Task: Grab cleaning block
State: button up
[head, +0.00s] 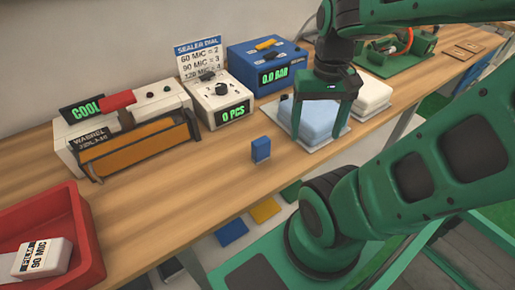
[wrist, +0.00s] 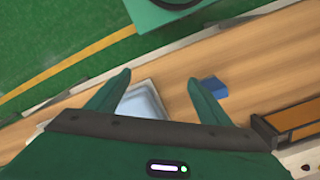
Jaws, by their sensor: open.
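A small blue block (head: 261,149), which looks like the cleaning block, stands on the wooden table near its front edge in the head view. In the wrist view the blue block (wrist: 213,87) lies just beyond and to the right of the right finger. My gripper (head: 318,112) is open above the pale blue folded stack (head: 309,124), right of the block. In the wrist view my gripper (wrist: 158,85) has its two fingers spread with the pale stack (wrist: 142,102) visible between them. The fingers and the block are apart.
The sealer (head: 127,139) with an orange-brown bar stands left of the block. A white counter box (head: 221,100) and a blue box (head: 265,65) stand behind. A red bin (head: 50,235) holds a labelled white pack (head: 42,258). Table around the block is clear.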

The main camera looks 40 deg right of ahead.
aim_at(261, 147)
jog(key=k, duration=1.25)
jog(key=z, duration=0.55)
jog(key=i, duration=0.9)
